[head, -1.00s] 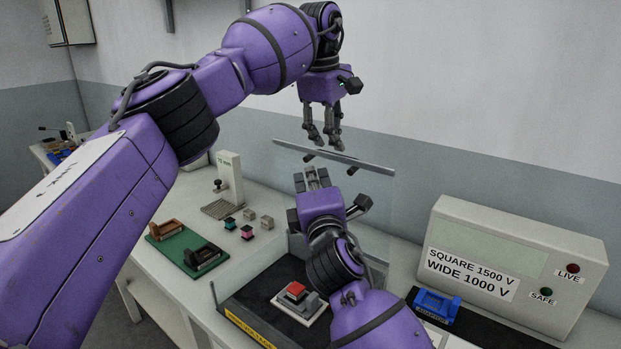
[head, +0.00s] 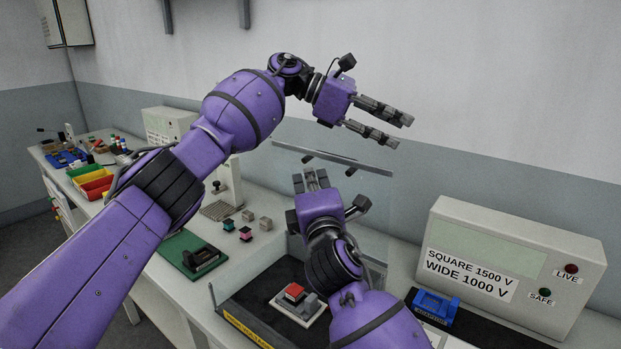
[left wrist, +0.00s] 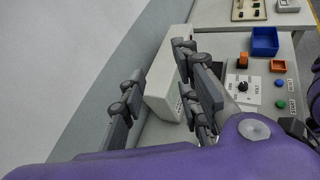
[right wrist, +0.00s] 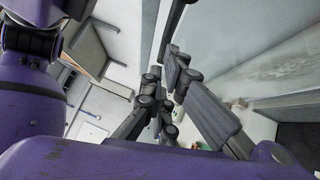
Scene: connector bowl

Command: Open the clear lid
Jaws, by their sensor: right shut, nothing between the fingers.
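The clear lid (head: 372,167) is a see-through panel with a grey bar along its top edge. It stands raised above a dark base with a yellow label (head: 247,330); its clear faces are hard to make out. My right gripper (head: 317,176) is shut and empty, its fingertips up close under the bar; I cannot tell whether they touch the lid. In the right wrist view a large pale clear panel (right wrist: 250,50) lies beside the fingers. My left gripper (head: 392,127) is open and empty, above the bar and apart from it, pointing right.
A red block on a grey part (head: 295,293) sits on the base. The voltage tester (head: 510,265) and a blue part (head: 436,306) stand to the right. A green mat (head: 180,255), small coloured blocks (head: 245,234) and colored bins (head: 92,182) lie to the left.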

